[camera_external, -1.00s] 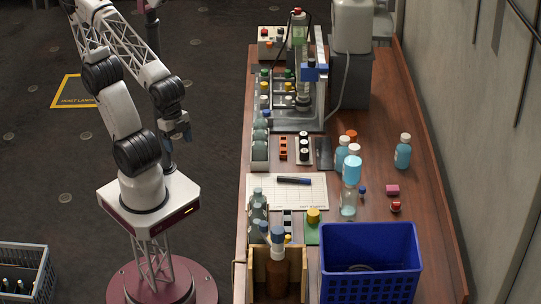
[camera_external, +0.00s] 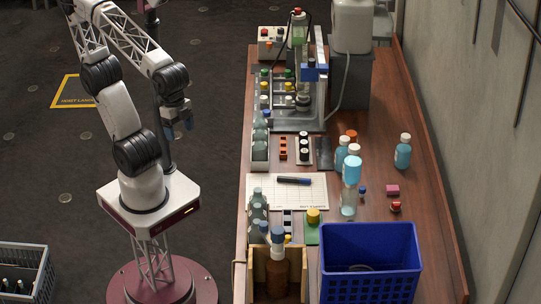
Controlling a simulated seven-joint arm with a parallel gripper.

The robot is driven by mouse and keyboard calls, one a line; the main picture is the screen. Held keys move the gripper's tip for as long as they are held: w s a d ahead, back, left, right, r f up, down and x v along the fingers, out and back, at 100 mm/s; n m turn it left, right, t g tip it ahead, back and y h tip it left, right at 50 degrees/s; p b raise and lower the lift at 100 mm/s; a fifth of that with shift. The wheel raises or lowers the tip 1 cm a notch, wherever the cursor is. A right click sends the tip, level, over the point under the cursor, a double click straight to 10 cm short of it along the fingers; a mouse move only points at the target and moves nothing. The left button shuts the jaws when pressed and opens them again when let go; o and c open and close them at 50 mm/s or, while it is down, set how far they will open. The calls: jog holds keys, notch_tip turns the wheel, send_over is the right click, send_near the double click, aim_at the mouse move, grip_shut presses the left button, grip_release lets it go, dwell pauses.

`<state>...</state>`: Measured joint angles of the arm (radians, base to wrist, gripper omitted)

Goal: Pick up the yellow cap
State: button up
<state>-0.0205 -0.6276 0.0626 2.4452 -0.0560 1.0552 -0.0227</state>
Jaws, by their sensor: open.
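A yellow cap (camera_external: 313,215) sits on a small green pad (camera_external: 312,234) on the wooden bench, just left of the blue basket. Another yellow cap (camera_external: 289,88) is in the rack at the back of the bench, among caps of other colours. My gripper (camera_external: 178,132) hangs over the dark floor left of the bench, well apart from both caps. It is open and nothing shows between its fingers.
A blue basket (camera_external: 370,240) stands at the front right. A wooden box (camera_external: 257,270) with a brown bottle (camera_external: 277,272) is at the front left. Blue-liquid bottles (camera_external: 403,152) stand mid-bench. A paper sheet (camera_external: 305,195) with a marker (camera_external: 294,181) lies flat.

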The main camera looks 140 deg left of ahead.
jog(key=w+a+r+n+h, duration=0.1)
jog(key=w+a+n+h, duration=0.1)
jog(key=w+a+n, duration=0.4)
jog(key=w+a+n+h, duration=0.1)
jog(key=w+n+h, duration=0.2)
jog(key=w, duration=0.4)
jog(key=w+a+r+n+h, duration=0.1)
jog(key=w+a+n+h, duration=0.1)
jog(key=w+a+n, duration=0.4)
jog(key=w+a+f+n+t+h, duration=0.1)
jog(key=w+a+n+t+h, duration=0.15)
jog(key=w+a+n, duration=0.55)
jog(key=w+a+f+n+t+h, duration=0.15)
jog(key=w+a+t, duration=0.3)
jog(key=a, duration=0.75)
jog(key=g, duration=0.1)
send_near(315, 212)
jog(key=shift+w+d+f+y, duration=0.15)
jog(key=shift+w+d, duration=0.2)
jog(key=shift+d, duration=0.15)
jog(key=shift+w+d+f+y, duration=0.15)
jog(key=shift+w+d, duration=0.15)
jog(key=shift+d, duration=0.2)
jog(key=shift+x, duration=1.3)
